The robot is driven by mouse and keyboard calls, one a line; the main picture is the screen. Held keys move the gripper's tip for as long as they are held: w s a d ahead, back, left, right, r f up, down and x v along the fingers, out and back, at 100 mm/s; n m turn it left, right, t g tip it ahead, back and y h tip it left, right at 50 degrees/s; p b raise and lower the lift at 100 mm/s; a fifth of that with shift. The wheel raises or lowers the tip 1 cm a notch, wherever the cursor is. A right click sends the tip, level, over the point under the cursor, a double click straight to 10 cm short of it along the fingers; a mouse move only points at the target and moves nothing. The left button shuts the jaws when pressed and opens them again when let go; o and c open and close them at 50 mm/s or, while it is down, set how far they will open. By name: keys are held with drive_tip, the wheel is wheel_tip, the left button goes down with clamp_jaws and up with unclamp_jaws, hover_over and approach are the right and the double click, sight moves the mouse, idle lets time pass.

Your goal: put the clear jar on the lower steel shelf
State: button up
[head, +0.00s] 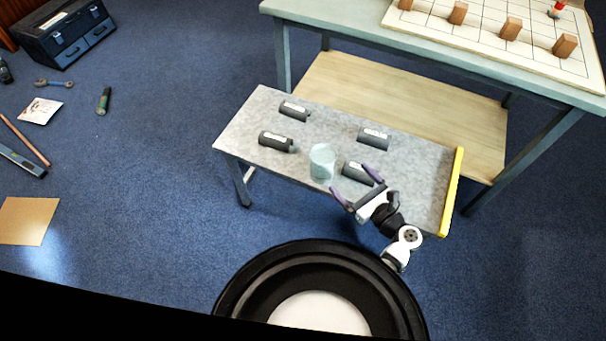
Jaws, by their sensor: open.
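The clear jar (322,162) is a pale, see-through cylinder standing upright near the front middle of a low grey mottled bench (415,190). My gripper (352,180) is open above the front of this bench, just right of the jar. I cannot tell for sure which surface is the lower steel shelf.
Several dark labelled cylinders lie on the bench, one (357,173) close beside the jar and gripper. A yellow strip (452,190) edges the bench's right end. The teal table (350,27) behind holds a gridded board (480,42) with wooden blocks. Tools and a toolbox (64,32) are at left.

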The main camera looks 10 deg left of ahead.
drive_tip(key=shift+m, duration=0.4)
drive_tip(key=shift+s+a+f+p+x, duration=0.1)
drive_tip(key=shift+f+p+x, duration=0.15)
drive_tip(key=shift+x, duration=1.8)
drive_tip(key=shift+s+a+f+p+x, duration=0.15)
drive_tip(key=shift+p+x, duration=0.2)
drive_tip(key=shift+x, duration=1.7)
drive_tip(key=shift+a+f+p+x, duration=0.15)
drive_tip(key=shift+p+x, duration=0.15)
drive_tip(key=shift+x, duration=1.7)
drive_tip(key=shift+d, duration=0.1)
drive_tip(key=c, duration=1.7)
drive_tip(key=shift+r, duration=0.15)
drive_tip(key=c, duration=0.3)
